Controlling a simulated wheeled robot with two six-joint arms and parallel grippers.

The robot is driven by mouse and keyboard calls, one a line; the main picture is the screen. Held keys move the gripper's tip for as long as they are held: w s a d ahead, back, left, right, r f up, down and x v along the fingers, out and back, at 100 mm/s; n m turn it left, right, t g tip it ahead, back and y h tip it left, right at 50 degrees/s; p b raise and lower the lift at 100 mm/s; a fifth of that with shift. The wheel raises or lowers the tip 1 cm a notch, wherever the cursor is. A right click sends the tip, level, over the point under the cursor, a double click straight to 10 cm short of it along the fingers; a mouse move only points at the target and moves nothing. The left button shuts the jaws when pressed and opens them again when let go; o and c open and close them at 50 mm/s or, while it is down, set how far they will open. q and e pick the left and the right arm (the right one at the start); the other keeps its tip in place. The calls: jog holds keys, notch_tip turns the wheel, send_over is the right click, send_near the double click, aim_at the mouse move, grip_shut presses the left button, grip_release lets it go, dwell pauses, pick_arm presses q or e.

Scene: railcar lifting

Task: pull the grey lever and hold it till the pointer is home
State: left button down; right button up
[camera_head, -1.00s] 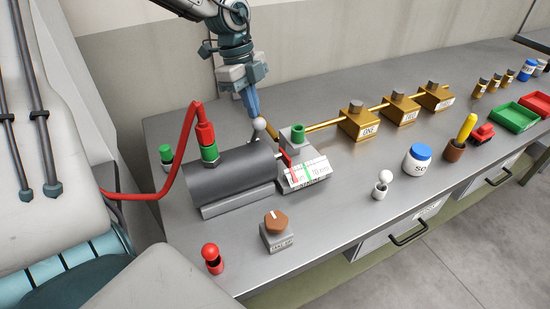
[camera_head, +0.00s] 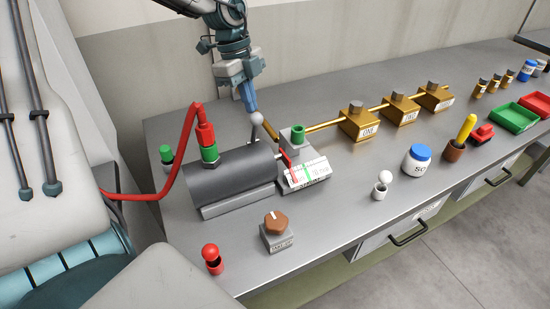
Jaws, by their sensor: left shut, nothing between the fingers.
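The grey lever (camera_head: 257,120) stands behind the dark grey cylinder, its round knob on top. My left gripper (camera_head: 252,109) comes down from above with its blue fingers shut and empty. Its tips are right at the knob; I cannot tell if they touch it. The dark cylinder (camera_head: 230,174) lies on the bench with a rod out of its right end. A red pointer (camera_head: 287,160) is at the left part of the white scale block (camera_head: 316,180), left of the green mark. My right gripper is not in view.
A red hose (camera_head: 183,150) runs to the cylinder's top. A brown knob (camera_head: 276,223) and a red-topped post (camera_head: 211,254) stand in front. Brass blocks (camera_head: 359,122) on a rod run to the right. Jars and trays fill the far right.

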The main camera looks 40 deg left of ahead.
pick_arm(q)
jog(key=d+p+v, duration=0.1)
jog(key=p+v, duration=0.2)
jog(key=v, duration=0.4)
jog(key=shift+r, duration=0.25)
jog(key=shift+w+d, duration=0.15)
dwell(0.5)
